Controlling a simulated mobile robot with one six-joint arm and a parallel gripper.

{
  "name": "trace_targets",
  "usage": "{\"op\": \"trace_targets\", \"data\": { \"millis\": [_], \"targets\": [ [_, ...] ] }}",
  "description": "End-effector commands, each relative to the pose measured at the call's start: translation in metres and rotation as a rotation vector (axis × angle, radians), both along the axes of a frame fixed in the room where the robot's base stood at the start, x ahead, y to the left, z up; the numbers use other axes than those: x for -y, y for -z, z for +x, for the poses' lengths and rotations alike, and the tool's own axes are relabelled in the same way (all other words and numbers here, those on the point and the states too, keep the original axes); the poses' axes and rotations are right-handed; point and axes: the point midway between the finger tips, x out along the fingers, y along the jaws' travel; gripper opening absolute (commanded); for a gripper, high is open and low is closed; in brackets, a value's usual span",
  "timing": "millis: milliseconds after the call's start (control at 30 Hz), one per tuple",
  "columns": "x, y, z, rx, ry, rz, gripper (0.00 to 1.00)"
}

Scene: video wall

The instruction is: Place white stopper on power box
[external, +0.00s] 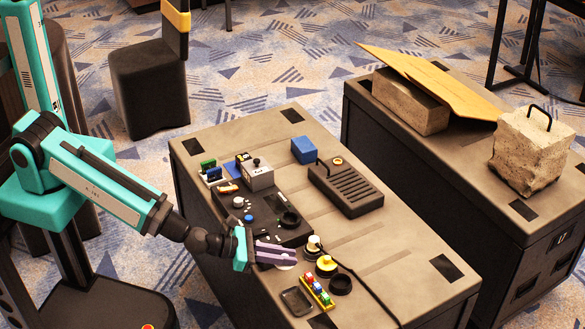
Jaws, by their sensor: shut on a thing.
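My gripper (278,254), with purple fingers, is at the near left part of the front case top. It is shut on a small white thing, which I take to be the white stopper (287,267); its edge shows just below the fingers, which hide the rest. I cannot tell its height above the case. A dark ribbed box with a handle and an orange-red button, seemingly the power box (352,190), stands further back, to the right of my gripper and apart from it.
A black control panel (262,222) with knobs is beside my gripper. A pale-topped piece (314,243), a yellow round piece (326,265), a black ring (341,284) and a yellow strip of coloured blocks (317,291) are close by. A blue block (304,150) is further back.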

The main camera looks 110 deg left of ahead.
Motion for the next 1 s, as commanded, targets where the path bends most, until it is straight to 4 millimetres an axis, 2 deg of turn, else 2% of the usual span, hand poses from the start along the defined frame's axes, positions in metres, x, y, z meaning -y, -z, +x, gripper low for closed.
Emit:
{"op": "trace_targets", "data": {
  "millis": [267, 467, 667, 1000],
  "targets": [
    [-0.002, 0.0, 0.001, 0.001, -0.004, 0.0, 0.0],
    [-0.021, -0.003, 0.005, 0.006, -0.047, 0.002, 0.0],
    [-0.07, -0.009, 0.012, 0.013, -0.159, 0.004, 0.0],
    [-0.189, -0.026, 0.006, 0.025, -0.434, 0.014, 0.0]
  ]
}}
